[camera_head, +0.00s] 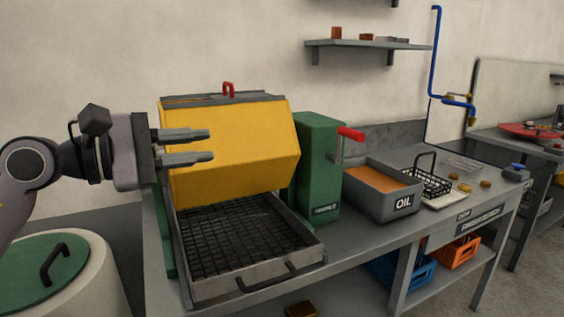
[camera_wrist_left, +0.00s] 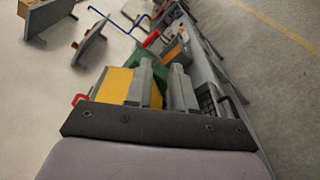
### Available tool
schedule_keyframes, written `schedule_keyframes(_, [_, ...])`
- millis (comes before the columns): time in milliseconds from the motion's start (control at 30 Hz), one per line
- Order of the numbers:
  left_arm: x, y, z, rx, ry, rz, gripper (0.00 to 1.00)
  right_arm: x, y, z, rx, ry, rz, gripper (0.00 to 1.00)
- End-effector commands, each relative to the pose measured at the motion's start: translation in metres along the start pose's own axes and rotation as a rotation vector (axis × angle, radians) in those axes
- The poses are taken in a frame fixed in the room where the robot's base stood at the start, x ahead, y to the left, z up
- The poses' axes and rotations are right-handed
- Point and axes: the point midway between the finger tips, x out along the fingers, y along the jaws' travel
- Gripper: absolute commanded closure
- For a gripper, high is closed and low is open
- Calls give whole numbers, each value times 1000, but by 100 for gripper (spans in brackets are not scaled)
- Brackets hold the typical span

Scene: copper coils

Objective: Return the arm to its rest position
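My left gripper (camera_head: 212,145) comes in from the left in the head view. Its two fingers point right, parallel with a gap between them, and nothing is between them. They are in front of the yellow tumbling drum (camera_head: 235,150); I cannot tell how close they are to it. In the left wrist view the gripper (camera_wrist_left: 162,75) also shows both fingers apart, with the yellow drum (camera_wrist_left: 115,85) beside and below them. My right gripper is not in view.
Below the drum is a mesh tray (camera_head: 310,257). To the right stand a green housing with a red lever (camera_head: 350,133), an oil bin (camera_head: 385,205) and a wire basket (camera_head: 430,185). A green-lidded barrel (camera_head: 45,270) stands under my left arm. A wall shelf (camera_head: 365,44) hangs above.

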Motion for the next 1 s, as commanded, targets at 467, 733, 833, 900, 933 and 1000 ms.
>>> schedule_keyframes(467, [8,-104,-36,-1467,-464,207,77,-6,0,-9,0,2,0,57])
schedule_keyframes(733, [-20,-187,-103,-2339,-629,487,77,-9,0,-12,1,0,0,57])
schedule_keyframes(833, [-36,-232,-127,-2647,-684,644,77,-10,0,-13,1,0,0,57])
schedule_keyframes(900, [-49,-269,-141,-2853,-722,777,77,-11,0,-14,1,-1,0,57])
schedule_keyframes(933, [-55,-286,-146,2933,738,-840,77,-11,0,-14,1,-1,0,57])
schedule_keyframes(1000, [-70,-328,-155,2692,671,-869,77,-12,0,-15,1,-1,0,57])
